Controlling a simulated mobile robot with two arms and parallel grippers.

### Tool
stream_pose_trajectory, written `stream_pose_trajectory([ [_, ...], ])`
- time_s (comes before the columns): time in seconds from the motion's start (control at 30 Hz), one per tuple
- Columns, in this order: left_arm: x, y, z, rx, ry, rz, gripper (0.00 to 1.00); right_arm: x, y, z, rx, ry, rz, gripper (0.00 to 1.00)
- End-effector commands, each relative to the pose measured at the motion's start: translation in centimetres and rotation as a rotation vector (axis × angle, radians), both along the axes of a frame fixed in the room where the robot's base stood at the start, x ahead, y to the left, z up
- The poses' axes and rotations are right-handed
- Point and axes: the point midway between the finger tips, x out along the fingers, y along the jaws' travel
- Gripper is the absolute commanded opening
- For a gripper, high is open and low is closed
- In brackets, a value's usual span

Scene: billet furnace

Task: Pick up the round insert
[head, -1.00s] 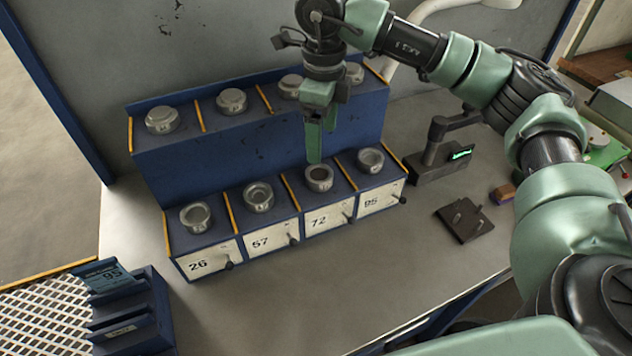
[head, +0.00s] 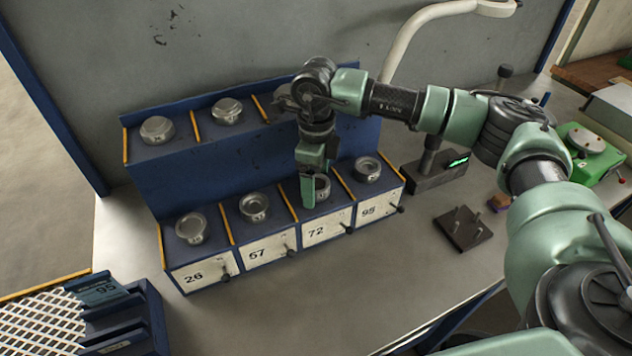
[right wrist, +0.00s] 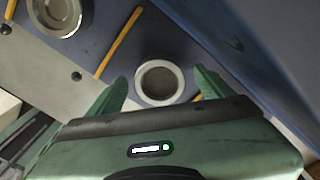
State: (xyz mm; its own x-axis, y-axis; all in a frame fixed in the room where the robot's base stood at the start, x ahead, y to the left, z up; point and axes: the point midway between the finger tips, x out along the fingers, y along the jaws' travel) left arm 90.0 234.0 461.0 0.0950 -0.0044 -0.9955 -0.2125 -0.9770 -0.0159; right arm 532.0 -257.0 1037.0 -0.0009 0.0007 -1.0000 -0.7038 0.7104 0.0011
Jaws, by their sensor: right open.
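Round metal inserts sit in the front row of a blue two-tier rack, in bays labelled 26, 57, 72 and 95. The round insert (head: 321,190) in bay 72 is partly hidden behind my right gripper (head: 308,200). In the right wrist view, that insert (right wrist: 160,81) lies between the two open green fingers of my right gripper (right wrist: 161,88), with a gap on each side. Other inserts stand in bay 26 (head: 191,227), bay 57 (head: 254,207) and bay 95 (head: 367,169). My left gripper is not in view.
The blue rack (head: 225,170) has more round pieces on its upper tier and yellow dividers between bays. A dark pegged plate (head: 462,231) and a black stand (head: 436,177) are to its right. A blue slotted holder (head: 142,318) is at lower left. The front table is clear.

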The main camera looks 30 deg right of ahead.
Motion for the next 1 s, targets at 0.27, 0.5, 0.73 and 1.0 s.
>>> stream_pose_trajectory([
  [0.27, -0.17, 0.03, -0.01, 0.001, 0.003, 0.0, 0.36, 0.0, -0.01, -0.31, -0.001, -0.001, 0.0, 0.76],
  [0.5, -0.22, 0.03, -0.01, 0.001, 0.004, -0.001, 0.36, 0.01, -0.01, -0.27, -0.001, -0.001, 0.0, 0.09],
  [0.73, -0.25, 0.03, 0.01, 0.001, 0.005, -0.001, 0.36, 0.1, 0.01, -0.09, 0.001, -0.004, 0.0, 0.0],
  [1.0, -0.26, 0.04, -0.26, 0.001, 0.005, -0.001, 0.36, 0.17, 0.04, 0.55, 0.002, -0.006, -0.001, 0.0],
])
